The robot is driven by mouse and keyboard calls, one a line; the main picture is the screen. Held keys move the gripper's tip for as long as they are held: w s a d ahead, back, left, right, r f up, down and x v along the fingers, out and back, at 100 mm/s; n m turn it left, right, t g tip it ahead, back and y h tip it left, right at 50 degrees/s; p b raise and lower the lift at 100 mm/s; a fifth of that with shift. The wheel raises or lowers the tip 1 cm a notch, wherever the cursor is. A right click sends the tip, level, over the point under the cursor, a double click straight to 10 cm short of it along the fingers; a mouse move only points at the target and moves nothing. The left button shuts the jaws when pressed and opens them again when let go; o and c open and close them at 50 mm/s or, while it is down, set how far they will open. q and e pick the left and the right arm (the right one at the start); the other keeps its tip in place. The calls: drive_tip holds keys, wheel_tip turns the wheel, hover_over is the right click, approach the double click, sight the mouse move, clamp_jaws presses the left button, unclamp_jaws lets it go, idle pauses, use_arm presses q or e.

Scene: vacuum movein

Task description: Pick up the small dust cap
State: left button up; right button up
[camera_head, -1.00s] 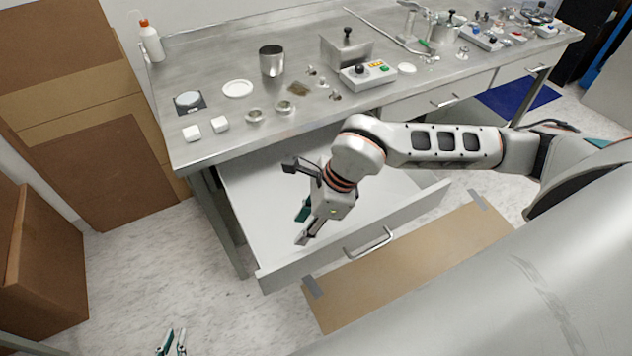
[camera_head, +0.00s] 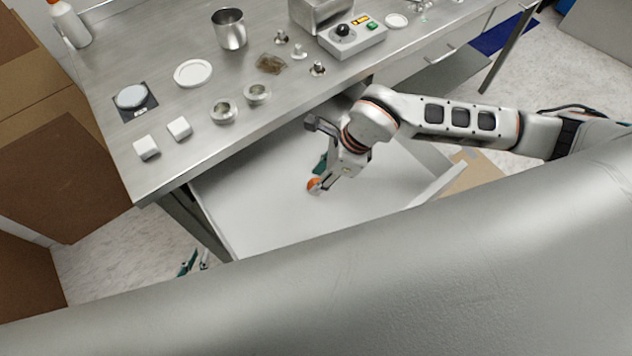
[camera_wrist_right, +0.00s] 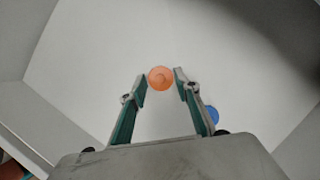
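A small round orange cap (camera_wrist_right: 160,78) lies on the white floor of the open drawer (camera_head: 262,205). It also shows in the head view (camera_head: 313,185), partly covered by my right gripper. My right gripper (camera_wrist_right: 161,77) points down into the drawer, open, with one fingertip on each side of the orange cap and only narrow gaps between. Whether the fingers touch it is not clear. A blue round thing (camera_wrist_right: 213,114) lies in the drawer, partly hidden by the right finger. My left gripper (camera_head: 194,263) hangs low beside the drawer's left side, open and empty.
The steel bench top (camera_head: 185,45) is above the drawer. It bears white blocks (camera_head: 179,128), metal rings (camera_head: 223,110), a white dish (camera_head: 193,73), a metal cup (camera_head: 229,28) and a control box (camera_head: 352,38). The drawer walls stand around my right gripper.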

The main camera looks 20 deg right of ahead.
drive_tip(key=shift+a+f, duration=0.15)
drive_tip(key=shift+f, duration=0.2)
drive_tip(key=shift+c, duration=0.4)
drive_tip(key=c, duration=0.8)
drive_tip(key=shift+o, duration=0.2)
drive_tip(key=shift+r, duration=0.15)
